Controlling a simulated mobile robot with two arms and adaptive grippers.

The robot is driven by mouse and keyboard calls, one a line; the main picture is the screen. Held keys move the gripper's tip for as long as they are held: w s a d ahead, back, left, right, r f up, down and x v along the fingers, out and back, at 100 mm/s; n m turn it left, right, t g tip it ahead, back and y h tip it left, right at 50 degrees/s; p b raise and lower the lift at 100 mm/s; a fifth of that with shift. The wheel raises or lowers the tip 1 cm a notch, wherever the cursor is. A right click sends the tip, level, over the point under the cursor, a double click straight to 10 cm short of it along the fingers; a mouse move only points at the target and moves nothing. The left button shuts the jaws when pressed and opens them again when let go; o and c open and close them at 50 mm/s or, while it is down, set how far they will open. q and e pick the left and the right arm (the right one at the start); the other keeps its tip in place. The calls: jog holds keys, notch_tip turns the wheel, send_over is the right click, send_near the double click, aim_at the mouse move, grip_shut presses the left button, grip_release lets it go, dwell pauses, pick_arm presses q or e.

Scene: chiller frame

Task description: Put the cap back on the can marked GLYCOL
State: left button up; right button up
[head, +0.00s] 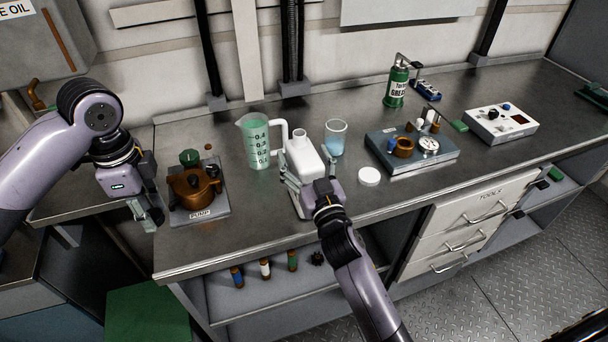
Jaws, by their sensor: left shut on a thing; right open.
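A white can (302,153) with an open neck stands on the bench at the middle. No GLYCOL marking shows from here. A round white cap (369,176) lies flat on the bench to the can's right, near the front edge. My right gripper (305,168) is open at the can's near side, its fingers reaching either side of the lower body; contact cannot be told. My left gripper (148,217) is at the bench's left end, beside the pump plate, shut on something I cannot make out.
A jug of green liquid (257,143) stands close left of the can, and a beaker of blue liquid (335,138) close right. The brown pump (194,188) is at left. A gauge tray (411,154), grease can (396,88) and white meter box (500,124) stand right. Bench front-right is clear.

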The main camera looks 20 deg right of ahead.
jog(key=shift+s, duration=0.1)
jog(key=shift+c, duration=0.3)
grip_shut()
jog(key=shift+r, duration=0.2)
dwell(0.8)
